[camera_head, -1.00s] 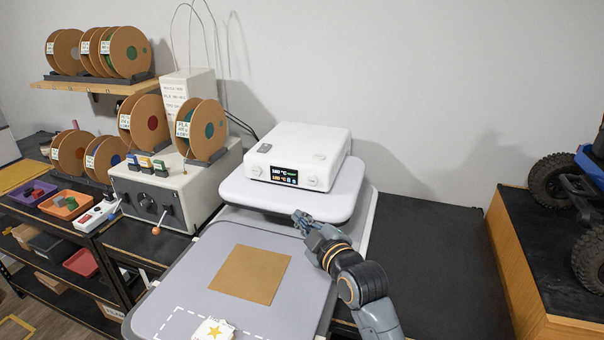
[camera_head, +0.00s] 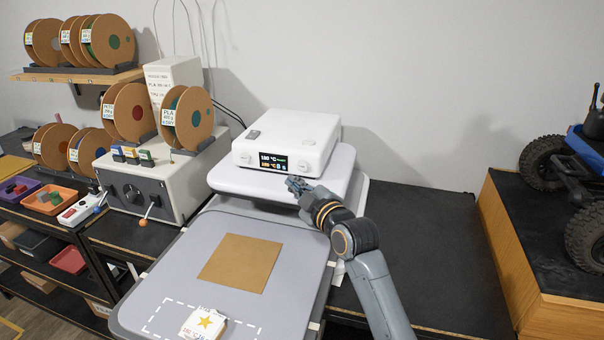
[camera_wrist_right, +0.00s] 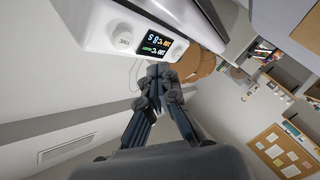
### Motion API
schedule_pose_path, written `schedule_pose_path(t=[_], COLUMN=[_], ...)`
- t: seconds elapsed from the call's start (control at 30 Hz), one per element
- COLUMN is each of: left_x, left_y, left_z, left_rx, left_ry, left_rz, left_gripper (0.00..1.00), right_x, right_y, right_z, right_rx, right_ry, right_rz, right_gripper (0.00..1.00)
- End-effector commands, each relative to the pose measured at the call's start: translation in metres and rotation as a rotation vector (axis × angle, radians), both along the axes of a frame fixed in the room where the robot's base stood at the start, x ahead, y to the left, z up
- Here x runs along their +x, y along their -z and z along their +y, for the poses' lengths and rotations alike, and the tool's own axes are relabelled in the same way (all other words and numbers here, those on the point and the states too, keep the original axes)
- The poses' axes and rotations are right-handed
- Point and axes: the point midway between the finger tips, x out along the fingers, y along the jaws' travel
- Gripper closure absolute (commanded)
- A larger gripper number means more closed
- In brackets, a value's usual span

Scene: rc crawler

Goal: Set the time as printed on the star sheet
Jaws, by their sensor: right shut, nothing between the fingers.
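The white press control box (camera_head: 290,130) sits on the press's upper plate, with a lit display (camera_head: 274,162) and a knob at each side of its front. My right gripper (camera_head: 296,184) is shut and empty, just below and in front of the right knob (camera_head: 302,168). In the right wrist view, the knob (camera_wrist_right: 124,36) and display (camera_wrist_right: 150,48) are above the fingertips (camera_wrist_right: 158,76); I see no clear contact. The display shows temperature readings and a seconds figure, too small to read surely. My left gripper is out of view.
A brown square (camera_head: 240,262) lies on the grey lower plate (camera_head: 180,270). A grey box with a lever (camera_head: 150,190) and filament spools (camera_head: 187,118) stand at the left. A crawler (camera_head: 575,190) sits on a wooden stand at the right. The black bench (camera_head: 440,250) between is clear.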

Motion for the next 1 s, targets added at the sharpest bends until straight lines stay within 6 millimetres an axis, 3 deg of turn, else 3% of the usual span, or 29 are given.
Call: schedule_pose_path(t=[0.1,0.33,1.0], left_x=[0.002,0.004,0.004], left_y=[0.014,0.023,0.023], left_z=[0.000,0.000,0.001], left_rx=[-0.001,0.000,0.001], left_ry=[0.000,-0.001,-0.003], left_rz=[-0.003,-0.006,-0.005], left_gripper=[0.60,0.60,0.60], right_x=[0.016,0.035,0.040], right_y=[0.003,0.001,-0.001], right_z=[-0.006,-0.012,-0.013], right_rx=[0.001,0.000,0.001], right_ry=[0.001,0.000,0.001], right_rz=[-0.001,-0.002,0.000], right_gripper=[1.00,1.00,1.00])
